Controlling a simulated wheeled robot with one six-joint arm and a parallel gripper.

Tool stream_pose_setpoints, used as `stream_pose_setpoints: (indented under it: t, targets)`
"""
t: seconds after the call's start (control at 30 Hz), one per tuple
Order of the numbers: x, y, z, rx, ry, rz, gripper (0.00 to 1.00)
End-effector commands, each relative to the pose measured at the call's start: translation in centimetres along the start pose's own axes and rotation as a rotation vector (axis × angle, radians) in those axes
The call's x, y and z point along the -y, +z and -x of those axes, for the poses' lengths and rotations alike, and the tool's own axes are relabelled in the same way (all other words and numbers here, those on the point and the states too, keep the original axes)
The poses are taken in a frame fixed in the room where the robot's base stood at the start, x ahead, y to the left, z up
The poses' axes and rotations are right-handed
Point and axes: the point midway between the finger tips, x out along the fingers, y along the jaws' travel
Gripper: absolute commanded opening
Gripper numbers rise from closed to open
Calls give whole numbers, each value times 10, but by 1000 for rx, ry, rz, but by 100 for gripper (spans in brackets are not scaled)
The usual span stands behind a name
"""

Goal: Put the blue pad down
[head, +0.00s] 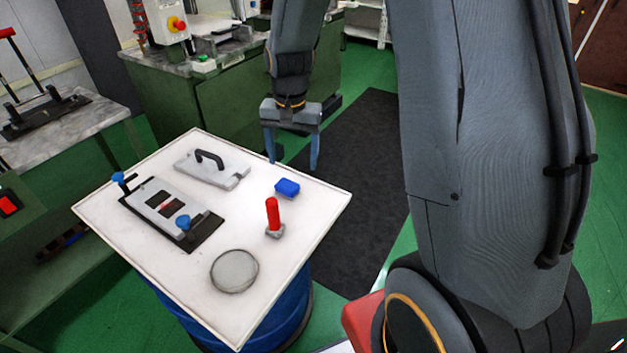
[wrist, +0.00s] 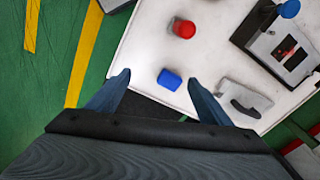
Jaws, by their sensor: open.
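The blue pad (head: 287,187) lies flat on the white tabletop (head: 235,310), near its right back edge. It also shows in the wrist view (wrist: 169,79), beyond and between my fingertips. My gripper (head: 293,160) hangs above the back edge of the table with its fingers pointing down. Its two blue fingers are spread apart with nothing between them. In the wrist view my gripper (wrist: 158,80) shows both fingers clear of the pad.
A red-handled tool (head: 273,216) stands just in front of the pad. A grey round disc (head: 234,271), a mould in a black frame (head: 172,213) and a grey plate with a black handle (head: 211,168) are also on the table. Green benches stand behind and left.

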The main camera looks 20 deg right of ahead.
Motion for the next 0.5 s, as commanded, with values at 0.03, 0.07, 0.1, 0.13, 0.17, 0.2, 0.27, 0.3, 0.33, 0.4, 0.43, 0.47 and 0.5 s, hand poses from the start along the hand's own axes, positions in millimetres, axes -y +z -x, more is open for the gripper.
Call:
stream_pose_setpoints:
  t: [0.03, 0.07, 0.1, 0.13, 0.17, 0.2, 0.27, 0.3, 0.33, 0.4, 0.43, 0.47, 0.5]
  targets:
    - [-12, 18, 13, -11, -6, 68, 73]
    - [-18, 27, 19, -17, -10, 111, 73]
    - [-26, 41, 26, -25, -13, 170, 73]
    - [-33, 51, 31, -30, -15, 213, 73]
    - [-39, 60, 35, -37, -18, 255, 73]
    - [-47, 73, 40, -44, -20, 307, 73]
    - [-58, 90, 45, -54, -22, 379, 73]
    - [-64, 100, 48, -60, -23, 420, 73]
    - [-68, 106, 49, -63, -23, 448, 73]
    - [-77, 119, 51, -71, -24, 501, 73]
    - [-79, 123, 52, -73, -24, 519, 73]
    - [-81, 126, 52, -75, -24, 532, 73]
    - [-83, 130, 52, -77, -24, 547, 73]
